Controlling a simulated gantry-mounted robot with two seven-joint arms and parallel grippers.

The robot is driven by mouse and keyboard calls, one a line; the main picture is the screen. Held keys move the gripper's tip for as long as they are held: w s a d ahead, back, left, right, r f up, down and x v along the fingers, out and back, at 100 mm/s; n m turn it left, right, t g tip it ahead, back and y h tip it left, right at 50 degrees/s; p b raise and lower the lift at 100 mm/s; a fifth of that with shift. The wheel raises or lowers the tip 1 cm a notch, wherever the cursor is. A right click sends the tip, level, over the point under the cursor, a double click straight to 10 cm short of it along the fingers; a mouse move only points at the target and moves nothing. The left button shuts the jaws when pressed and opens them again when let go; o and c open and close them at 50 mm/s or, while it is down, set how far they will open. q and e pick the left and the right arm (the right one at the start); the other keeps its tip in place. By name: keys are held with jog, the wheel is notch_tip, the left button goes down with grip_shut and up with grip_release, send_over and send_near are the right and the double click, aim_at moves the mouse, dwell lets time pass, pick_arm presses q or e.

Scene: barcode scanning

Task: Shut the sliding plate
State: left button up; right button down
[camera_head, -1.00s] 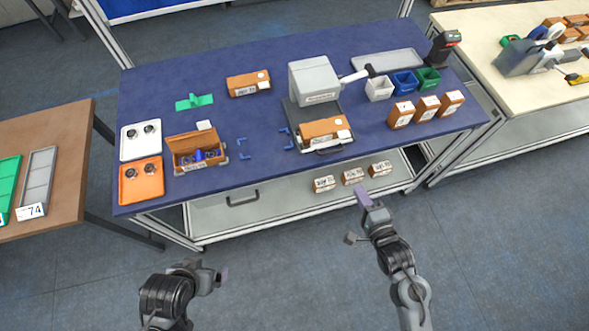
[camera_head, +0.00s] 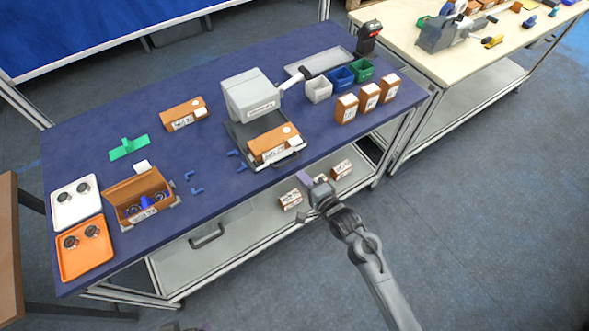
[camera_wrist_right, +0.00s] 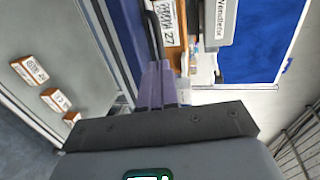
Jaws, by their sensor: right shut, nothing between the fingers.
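The sliding plate (camera_head: 240,134) is a dark grey tray reaching out from under a grey press-like machine (camera_head: 250,95) on the blue table. A brown box (camera_head: 272,147) with a white label sits on it. A dark bar handle (camera_head: 287,162) is on its front edge; the handle also shows in the right wrist view (camera_wrist_right: 154,38). Only a sliver of my left gripper shows at the bottom edge.
Small brown boxes (camera_head: 369,97) and white, blue (camera_head: 341,77) and green bins stand right of the machine. An open brown box (camera_head: 137,197) and orange tray (camera_head: 84,249) are at left. A lower shelf (camera_head: 200,262) holds more small boxes. Blue corner marks lie left of the plate.

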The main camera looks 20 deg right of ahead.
jog(key=shift+x, duration=2.6)
